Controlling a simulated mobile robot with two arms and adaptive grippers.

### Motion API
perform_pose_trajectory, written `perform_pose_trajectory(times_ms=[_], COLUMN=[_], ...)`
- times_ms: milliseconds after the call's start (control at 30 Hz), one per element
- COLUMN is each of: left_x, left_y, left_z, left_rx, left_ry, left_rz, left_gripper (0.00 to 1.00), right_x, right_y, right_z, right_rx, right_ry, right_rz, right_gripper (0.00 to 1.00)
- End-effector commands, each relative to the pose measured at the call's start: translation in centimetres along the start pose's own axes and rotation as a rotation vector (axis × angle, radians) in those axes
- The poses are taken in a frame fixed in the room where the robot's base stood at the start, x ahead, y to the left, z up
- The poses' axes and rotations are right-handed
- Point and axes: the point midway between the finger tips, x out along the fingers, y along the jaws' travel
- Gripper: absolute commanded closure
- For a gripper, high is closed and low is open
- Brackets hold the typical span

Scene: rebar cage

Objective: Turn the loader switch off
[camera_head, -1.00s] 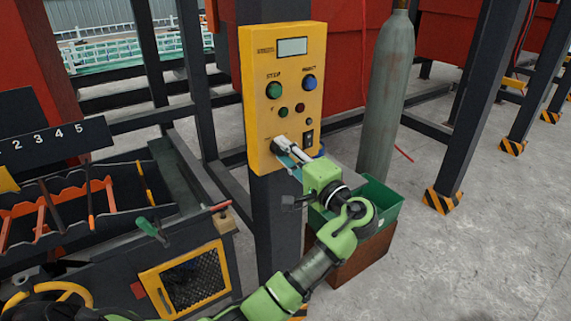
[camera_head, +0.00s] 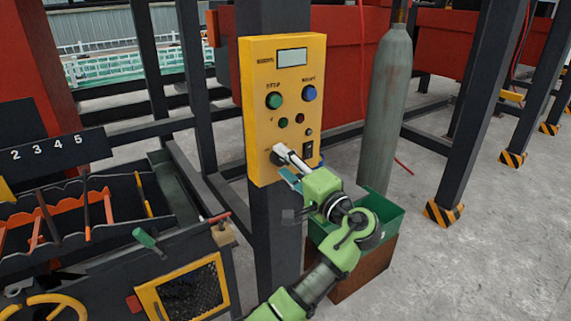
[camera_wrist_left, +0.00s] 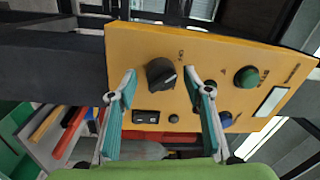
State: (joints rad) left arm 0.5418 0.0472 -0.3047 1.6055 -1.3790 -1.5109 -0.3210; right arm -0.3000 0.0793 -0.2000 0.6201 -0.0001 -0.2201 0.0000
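The yellow control panel (camera_head: 262,110) is mounted on a dark post and also fills much of the left wrist view (camera_wrist_left: 225,52). A black rotary knob (camera_wrist_left: 160,73) on it, probably the loader switch, shows in the left wrist view; its pointer line is tilted. In the head view my gripper mostly covers it. My left gripper (camera_wrist_left: 161,78) is open, with one teal-padded finger on each side of the knob; I cannot tell whether either touches it. In the head view the left gripper (camera_head: 283,160) is at the panel's lower left. My right gripper is not in view.
The panel also carries a green button (camera_head: 274,101), a blue button (camera_head: 309,93), a small red button (camera_head: 300,118) and a black rocker switch (camera_head: 309,150). A gas cylinder (camera_head: 388,110) and green bin (camera_head: 381,217) stand to the right. A machine with numbered slots (camera_head: 55,147) stands left.

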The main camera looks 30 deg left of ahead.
Motion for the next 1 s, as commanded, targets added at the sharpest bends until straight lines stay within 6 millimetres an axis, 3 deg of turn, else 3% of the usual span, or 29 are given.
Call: perform_pose_trajectory(times_ms=[267,700,1000], left_x=[-0.9,-9.6,-12.0], left_y=[0.0,0.1,0.0], left_z=[-0.1,-0.1,0.0], left_rx=[0.0,0.0,0.0], left_ry=[0.002,0.002,0.0], left_rz=[0.0,0.003,0.0], left_gripper=[0.54,0.54,0.54], right_x=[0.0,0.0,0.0], right_y=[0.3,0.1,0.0], right_z=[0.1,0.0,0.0], right_rx=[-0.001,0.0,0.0], right_ry=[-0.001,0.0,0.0], right_rz=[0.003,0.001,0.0], right_gripper=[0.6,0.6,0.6])
